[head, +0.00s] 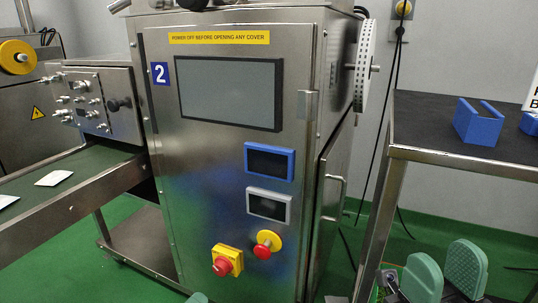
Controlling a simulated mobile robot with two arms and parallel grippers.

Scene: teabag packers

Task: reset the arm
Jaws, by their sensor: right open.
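My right gripper (446,262) is at the bottom right of the head view, with its two green finger pads apart and nothing between them. It is in front of and below the dark-topped table. A small green tip, likely of my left gripper (197,298), just shows at the bottom edge in front of the machine. The rest of it is out of the picture, so its opening cannot be seen.
A steel machine (215,150) marked 2 fills the middle, with a screen (230,92) and a red stop button (222,266). At left, a green conveyor (90,172) carries white packets (54,178). At right, a steel-edged table (425,120) holds a blue holder (478,122).

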